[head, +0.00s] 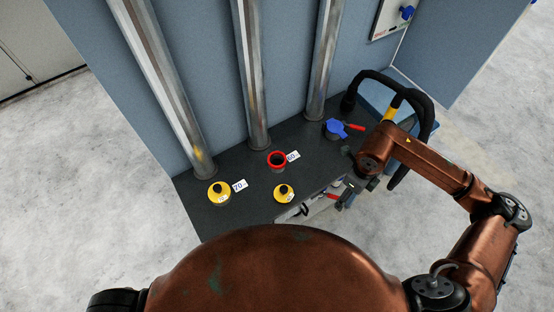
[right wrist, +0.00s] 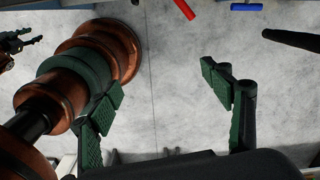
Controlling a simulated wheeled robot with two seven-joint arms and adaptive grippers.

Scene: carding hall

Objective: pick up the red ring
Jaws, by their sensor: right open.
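The red ring (head: 277,161) lies on the dark shelf (head: 250,207), at the foot of the middle metal pipe, beside a small white "60" tag. My right gripper (head: 356,170) is at the shelf's right end, to the right of the ring and apart from it. The right wrist view shows its two green-padded fingers (right wrist: 165,92) spread wide with only floor between them. The ring does not show in that view. My left gripper does not show in the head view.
Two yellow-capped pieces (head: 219,193) (head: 284,194) stand on the shelf near the ring. A blue-topped piece with a red handle (head: 337,128) is at the back right. Metal pipes (head: 252,80) rise behind. A black handle frame (head: 423,105) stands by my right arm.

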